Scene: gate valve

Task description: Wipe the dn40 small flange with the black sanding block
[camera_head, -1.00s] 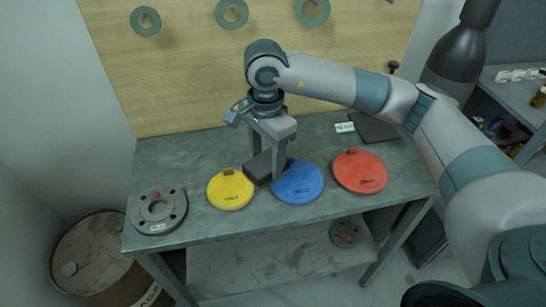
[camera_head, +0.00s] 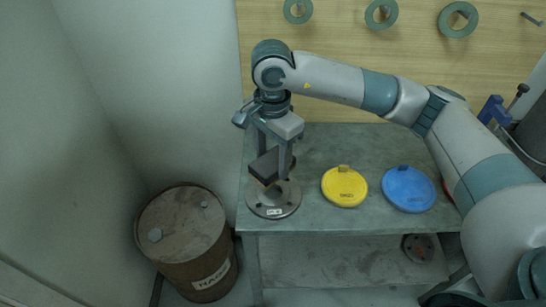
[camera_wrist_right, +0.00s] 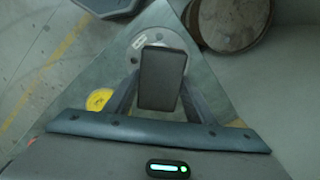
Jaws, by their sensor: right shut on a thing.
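My right gripper (camera_head: 272,160) is shut on the black sanding block (camera_head: 265,167). It holds the block over the grey metal flange (camera_head: 273,207) at the left end of the workbench. In the right wrist view the block (camera_wrist_right: 161,78) sits between the fingers and covers the middle of the flange (camera_wrist_right: 138,48). The flange is a round disc with bolt holes and a small white label on its front rim. I cannot tell whether the block touches the flange. My left gripper is not in view.
A yellow disc (camera_head: 344,187) and a blue disc (camera_head: 408,189) lie on the workbench (camera_head: 320,218) right of the flange. A rusty barrel (camera_head: 183,233) stands on the floor to the left. Green rings (camera_head: 381,13) hang on the wooden board behind. A dark flange (camera_head: 418,247) lies on the lower shelf.

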